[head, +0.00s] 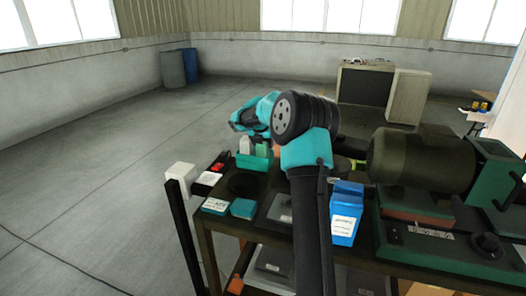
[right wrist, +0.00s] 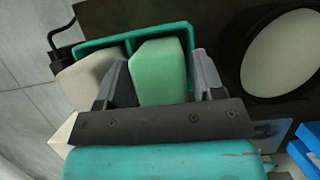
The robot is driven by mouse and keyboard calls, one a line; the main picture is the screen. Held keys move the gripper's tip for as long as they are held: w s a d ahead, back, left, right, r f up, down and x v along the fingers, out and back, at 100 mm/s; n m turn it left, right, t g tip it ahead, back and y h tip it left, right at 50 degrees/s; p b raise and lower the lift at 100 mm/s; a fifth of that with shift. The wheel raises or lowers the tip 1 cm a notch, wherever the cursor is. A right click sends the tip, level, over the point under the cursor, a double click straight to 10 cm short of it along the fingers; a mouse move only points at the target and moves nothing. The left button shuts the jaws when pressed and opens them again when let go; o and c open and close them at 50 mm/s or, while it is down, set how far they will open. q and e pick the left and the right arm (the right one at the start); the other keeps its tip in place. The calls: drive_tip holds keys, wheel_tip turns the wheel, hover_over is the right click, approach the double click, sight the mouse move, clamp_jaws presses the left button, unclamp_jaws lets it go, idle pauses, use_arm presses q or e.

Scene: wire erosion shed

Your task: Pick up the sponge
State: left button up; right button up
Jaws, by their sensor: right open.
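The green sponge (head: 263,150) stands upright in a teal caddy (head: 255,163) on the workbench, beside a pale block (head: 245,145). In the right wrist view the sponge (right wrist: 160,75) sits between the two dark fingers of my right gripper (right wrist: 162,72). The fingers are open, with a visible gap on the sponge's right; on its left the finger lies between the sponge and the pale block (right wrist: 88,82). The caddy's teal rim (right wrist: 120,45) shows around them. In the head view my right arm reaches over the bench, its gripper above the caddy. My left gripper is not in view.
A blue carton (head: 345,212) stands right of my arm, near a large green-and-grey machine (head: 425,160). Small boxes (head: 215,206) lie at the bench's left front, near a white-topped post (head: 181,171). The floor to the left is open.

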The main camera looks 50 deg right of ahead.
drive_tip(key=shift+d+f, duration=0.2)
drive_tip(key=shift+f, duration=0.25)
drive_tip(key=c, duration=0.7)
drive_tip(key=shift+r, duration=0.1)
drive_tip(key=shift+r, duration=1.55)
drive_tip(key=shift+a+r, duration=0.15)
drive_tip(key=shift+r, duration=0.05)
drive_tip(key=s+a, duration=0.3)
drive_tip(key=a, duration=0.1)
drive_tip(key=s+a+r, duration=0.1)
drive_tip(key=s+a, duration=0.2)
drive_tip(key=a, duration=0.1)
drive_tip(key=s+a, duration=0.3)
drive_tip(key=a, duration=0.1)
drive_tip(key=shift+a+r, duration=0.2)
drive_tip(key=shift+a, duration=0.2)
